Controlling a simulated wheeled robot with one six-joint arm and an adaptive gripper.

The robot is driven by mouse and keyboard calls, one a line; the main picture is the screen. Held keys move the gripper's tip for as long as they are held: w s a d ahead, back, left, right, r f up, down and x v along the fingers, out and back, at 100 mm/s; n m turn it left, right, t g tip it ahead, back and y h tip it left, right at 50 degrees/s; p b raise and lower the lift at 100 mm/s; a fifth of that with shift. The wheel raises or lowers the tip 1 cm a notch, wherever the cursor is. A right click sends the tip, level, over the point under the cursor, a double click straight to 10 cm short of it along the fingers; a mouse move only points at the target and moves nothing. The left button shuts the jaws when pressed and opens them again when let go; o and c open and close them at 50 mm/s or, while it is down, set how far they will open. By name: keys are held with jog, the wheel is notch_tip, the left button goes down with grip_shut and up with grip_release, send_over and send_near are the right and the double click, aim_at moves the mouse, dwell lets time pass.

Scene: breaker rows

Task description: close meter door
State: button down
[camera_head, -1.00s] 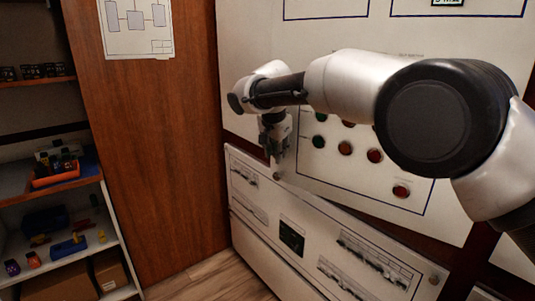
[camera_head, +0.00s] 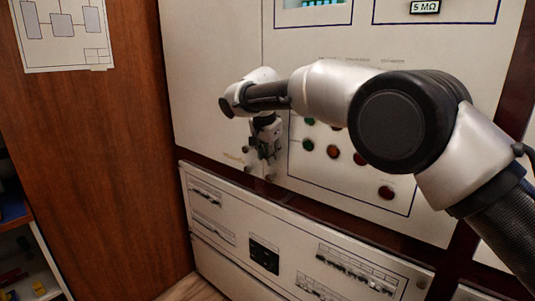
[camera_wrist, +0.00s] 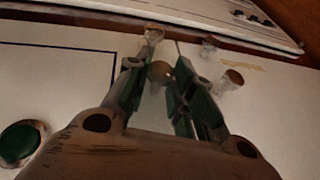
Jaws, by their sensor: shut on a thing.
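The meter door (camera_head: 330,182) is the large cream panel with round lamps, outlined in blue. It looks close to flush with the left panel (camera_head: 212,80), but I cannot tell whether it is fully seated. My gripper (camera_head: 263,158) is at the door's lower left corner. In the wrist view, the gripper (camera_wrist: 157,66) has its two fingers on either side of a small brown knob (camera_wrist: 160,73) and is shut on it. The meter door (camera_wrist: 60,75) also shows there, with a green lamp (camera_wrist: 20,142).
A second knob (camera_wrist: 232,79) is on the neighbouring panel, close beside my right-hand finger. The lower breaker panel (camera_head: 215,255) runs below, past a dark wooden strip. A wooden wall (camera_head: 100,160) and a shelf (camera_head: 40,270) are at the left.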

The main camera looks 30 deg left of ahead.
jog(key=c, duration=1.2)
grip_release()
jog(key=shift+w+r, duration=0.15)
jog(key=shift+w, duration=0.25)
jog(key=v, duration=1.2)
jog(key=shift+s, duration=0.2)
